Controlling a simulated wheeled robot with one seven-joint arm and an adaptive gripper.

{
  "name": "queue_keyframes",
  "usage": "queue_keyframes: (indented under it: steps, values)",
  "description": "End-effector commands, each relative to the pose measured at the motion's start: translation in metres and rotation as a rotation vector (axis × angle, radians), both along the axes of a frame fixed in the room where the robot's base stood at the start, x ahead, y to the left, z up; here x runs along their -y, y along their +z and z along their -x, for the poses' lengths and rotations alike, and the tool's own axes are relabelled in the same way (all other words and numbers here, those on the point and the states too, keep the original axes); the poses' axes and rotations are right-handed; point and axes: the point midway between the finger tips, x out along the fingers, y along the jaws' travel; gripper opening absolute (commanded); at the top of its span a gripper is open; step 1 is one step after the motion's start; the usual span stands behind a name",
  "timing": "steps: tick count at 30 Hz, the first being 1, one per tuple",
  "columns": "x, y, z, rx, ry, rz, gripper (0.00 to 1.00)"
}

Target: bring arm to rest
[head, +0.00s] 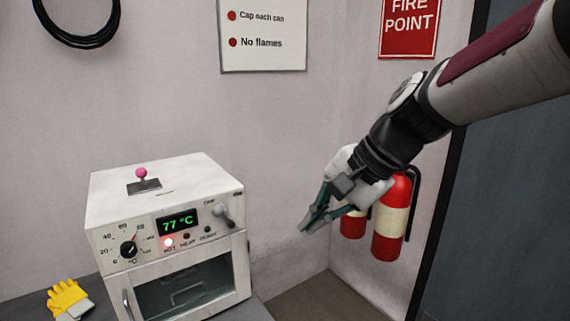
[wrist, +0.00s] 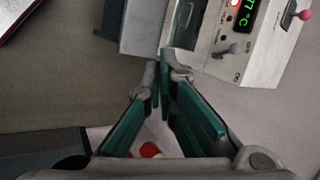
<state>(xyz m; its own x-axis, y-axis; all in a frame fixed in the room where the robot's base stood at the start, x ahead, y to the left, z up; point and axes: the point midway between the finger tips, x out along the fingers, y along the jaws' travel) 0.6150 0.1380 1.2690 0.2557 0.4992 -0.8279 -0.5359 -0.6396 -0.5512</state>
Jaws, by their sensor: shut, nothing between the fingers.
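My gripper (head: 308,228) hangs in the air at the right of the head view, clear of everything. Its green-padded fingers are shut with nothing between them, and the fingertips point down and left. In the wrist view the gripper (wrist: 160,85) shows its fingertips together near the middle of the picture. My arm reaches in from the upper right of the head view, in front of the wall and two fire extinguishers.
A white oven (head: 170,240) reading 77 °C, with a lit red lamp, stands on a grey bench at left. Yellow gloves (head: 68,298) lie beside it. Red fire extinguishers (head: 391,220) hang behind my gripper. Free air separates oven and gripper.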

Motion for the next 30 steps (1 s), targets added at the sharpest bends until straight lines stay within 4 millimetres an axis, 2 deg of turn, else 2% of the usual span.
queue_keyframes:
  steps: [1, 3, 9, 15, 19, 23, 26, 30]
  values:
    - [0.010, 0.003, 0.019, 0.043, 0.040, 0.066, 0.00]
    - [0.026, 0.004, 0.043, 0.097, 0.101, 0.162, 0.00]
    - [0.076, 0.001, 0.107, 0.230, 0.269, 0.424, 0.00]
    - [0.117, -0.006, 0.155, 0.323, 0.408, 0.633, 0.00]
    - [0.133, -0.010, 0.171, 0.353, 0.460, 0.710, 0.00]
    - [0.137, -0.014, 0.176, 0.354, 0.479, 0.730, 0.00]
    - [0.128, -0.018, 0.171, 0.319, 0.463, 0.678, 0.00]
    - [0.099, -0.029, 0.153, 0.212, 0.401, 0.512, 0.00]
